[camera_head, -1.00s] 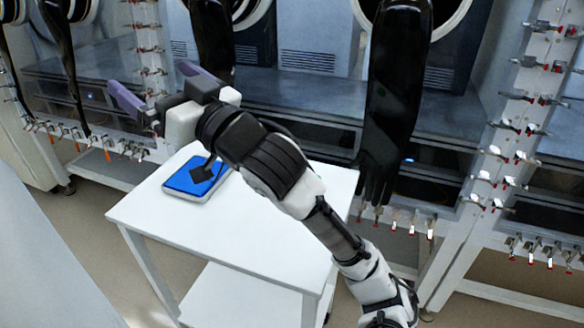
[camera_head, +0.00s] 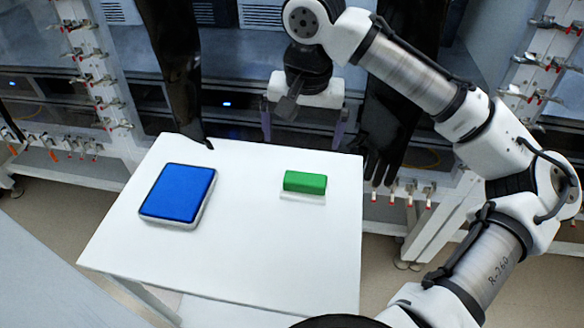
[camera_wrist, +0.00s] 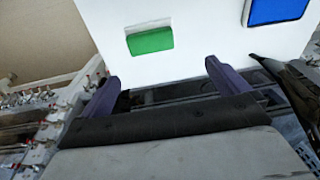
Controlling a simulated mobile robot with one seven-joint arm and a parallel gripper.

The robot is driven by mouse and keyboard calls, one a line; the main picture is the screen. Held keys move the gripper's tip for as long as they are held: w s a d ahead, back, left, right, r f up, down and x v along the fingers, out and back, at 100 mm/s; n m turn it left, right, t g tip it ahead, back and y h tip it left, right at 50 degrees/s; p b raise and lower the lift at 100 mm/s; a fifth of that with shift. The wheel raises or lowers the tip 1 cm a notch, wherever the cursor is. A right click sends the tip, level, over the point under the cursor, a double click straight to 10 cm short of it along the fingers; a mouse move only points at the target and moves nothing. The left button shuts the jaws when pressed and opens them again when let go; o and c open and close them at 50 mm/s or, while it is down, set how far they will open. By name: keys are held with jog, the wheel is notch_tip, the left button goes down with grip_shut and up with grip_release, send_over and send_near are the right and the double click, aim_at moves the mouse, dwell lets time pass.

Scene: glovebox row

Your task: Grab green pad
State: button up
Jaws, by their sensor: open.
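The green pad (camera_head: 305,182) is a small block lying on the right half of the white table, with a pale layer showing along its front edge. It also shows in the wrist view (camera_wrist: 150,41), beyond the fingers. My gripper (camera_head: 303,138) points down beyond the table's far edge, behind the green pad and apart from it. Its two purple fingers are spread wide with nothing between them. In the wrist view my gripper (camera_wrist: 163,75) shows both fingers below the pad in the picture.
A blue pad on a pale tray (camera_head: 178,193) lies on the left half of the white table (camera_head: 250,265). Black gloves (camera_head: 172,65) hang from the glovebox row behind the table. Clamp-covered posts (camera_head: 97,65) stand along it. The table between the pads is clear.

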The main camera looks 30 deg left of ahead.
aim_at(305, 177)
jog(key=shift+m+h, duration=0.3)
jog(key=shift+h, duration=0.1)
jog(key=f, duration=0.2)
jog(key=d+f, duration=0.1)
jog(key=f, duration=0.4)
jog(key=shift+w+d+f, duration=0.1)
jog(key=shift+d+f, duration=0.05)
jog(key=shift+f, duration=0.15)
jog(key=shift+f+p, duration=0.65)
jog(key=shift+f, duration=2.3)
jog(key=shift+a, duration=0.2)
jog(key=shift+c, duration=0.3)
jog(key=c, duration=0.7)
jog(key=shift+o, duration=0.2)
jog(key=shift+r, duration=0.1)
